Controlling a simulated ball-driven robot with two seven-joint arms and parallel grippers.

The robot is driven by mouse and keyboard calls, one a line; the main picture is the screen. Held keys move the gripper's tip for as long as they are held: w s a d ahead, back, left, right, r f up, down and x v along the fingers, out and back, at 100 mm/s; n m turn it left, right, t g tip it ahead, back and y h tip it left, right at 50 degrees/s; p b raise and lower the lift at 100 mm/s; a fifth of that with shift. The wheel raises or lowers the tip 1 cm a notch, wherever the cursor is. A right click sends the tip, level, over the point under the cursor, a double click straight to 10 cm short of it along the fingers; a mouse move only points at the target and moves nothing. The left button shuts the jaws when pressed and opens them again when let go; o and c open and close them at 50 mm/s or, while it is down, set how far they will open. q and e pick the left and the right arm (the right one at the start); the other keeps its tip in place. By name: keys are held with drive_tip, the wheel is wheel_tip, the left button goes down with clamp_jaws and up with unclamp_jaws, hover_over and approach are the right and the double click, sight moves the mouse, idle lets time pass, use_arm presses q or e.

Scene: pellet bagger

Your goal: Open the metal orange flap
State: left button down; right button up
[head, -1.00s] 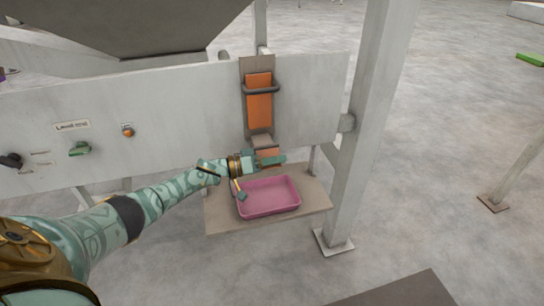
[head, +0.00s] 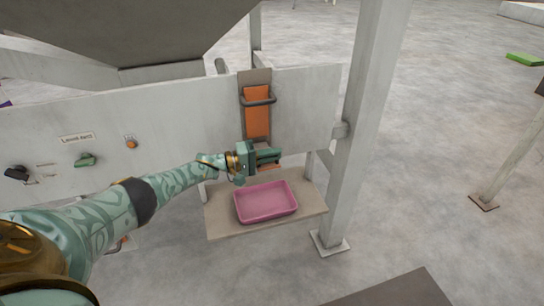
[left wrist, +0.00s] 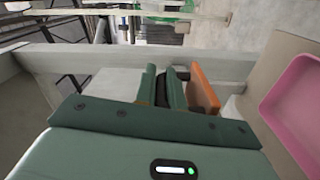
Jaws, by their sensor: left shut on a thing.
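A tall orange metal panel (head: 256,122) is set in a grey upright plate on the pale machine wall, with a dark bar (head: 258,101) across its upper part. Lower down, a smaller orange metal flap (left wrist: 205,88) shows right beside my fingers in the left wrist view; in the head view my gripper mostly covers it. My left gripper (head: 269,157) is at this lower flap, below the tall panel. Its green fingers are shut on a dark piece (left wrist: 182,74), which looks like the flap's handle. My right gripper is not in view.
A pink tray (head: 266,216) lies on a beige shelf (head: 222,226) just below my left gripper. A grey post (head: 358,130) stands to the right. Knobs, including a green one (head: 85,160), sit on the wall at left.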

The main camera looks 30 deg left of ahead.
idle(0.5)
use_arm(q)
drive_tip(key=c, duration=1.8)
unclamp_jaws()
drive_tip(key=shift+a, duration=0.1)
drive_tip(key=shift+o, duration=0.2)
drive_tip(key=p+v, duration=0.2)
drive_tip(key=v, duration=1.4)
drive_tip(key=shift+s, duration=0.1)
